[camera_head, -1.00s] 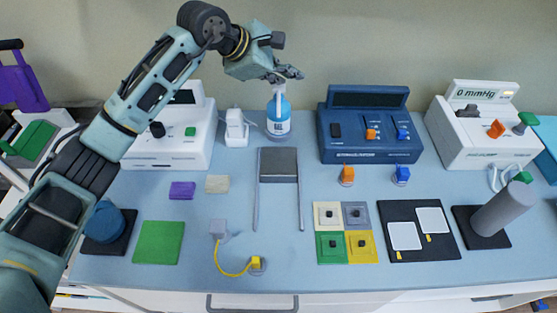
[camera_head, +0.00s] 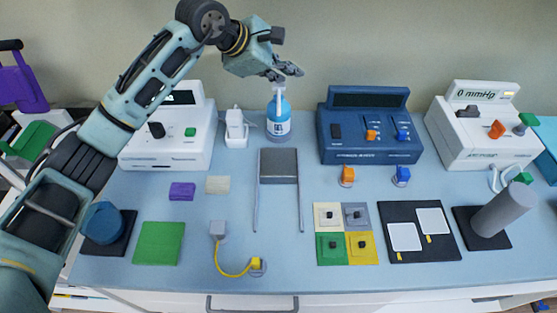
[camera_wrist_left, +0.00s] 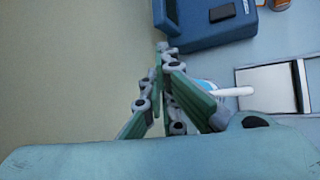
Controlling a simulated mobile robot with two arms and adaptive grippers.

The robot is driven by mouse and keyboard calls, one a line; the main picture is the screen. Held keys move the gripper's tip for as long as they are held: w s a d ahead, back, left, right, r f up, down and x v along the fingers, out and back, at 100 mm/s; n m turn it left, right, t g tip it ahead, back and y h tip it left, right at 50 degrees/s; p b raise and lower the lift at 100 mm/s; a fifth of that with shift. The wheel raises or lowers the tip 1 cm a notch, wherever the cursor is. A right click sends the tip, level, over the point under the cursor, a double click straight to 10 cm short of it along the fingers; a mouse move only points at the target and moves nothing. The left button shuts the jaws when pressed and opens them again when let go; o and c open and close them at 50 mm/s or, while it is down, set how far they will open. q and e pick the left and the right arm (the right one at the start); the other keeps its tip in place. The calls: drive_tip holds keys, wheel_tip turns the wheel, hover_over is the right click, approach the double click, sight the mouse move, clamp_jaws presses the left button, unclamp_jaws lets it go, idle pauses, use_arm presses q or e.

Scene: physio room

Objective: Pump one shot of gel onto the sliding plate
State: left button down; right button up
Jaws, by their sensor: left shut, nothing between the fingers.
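A blue gel bottle (camera_head: 278,121) with a white label stands upright at the back of the table; its white pump top (camera_head: 279,92) shows just under my left gripper. My left gripper (camera_head: 290,71) is shut and empty, above the pump; whether it touches the pump I cannot tell. In the left wrist view the gripper (camera_wrist_left: 163,50) partly hides the bottle, and a white nozzle (camera_wrist_left: 236,92) sticks out to the right. The grey sliding plate (camera_head: 279,165) lies between two thin rails in front of the bottle; it also shows in the left wrist view (camera_wrist_left: 268,90). My right gripper is not in view.
A white device (camera_head: 178,150) and a small white charger (camera_head: 236,128) stand left of the bottle. A dark blue device (camera_head: 368,145) stands to its right. Coloured pads (camera_head: 331,247) and a black mat (camera_head: 437,249) lie at the front right.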

use_arm(q)
wheel_tip(320, 180, up, 6)
drive_tip(key=shift+p, duration=1.05)
drive_tip(key=shift+f, duration=0.1)
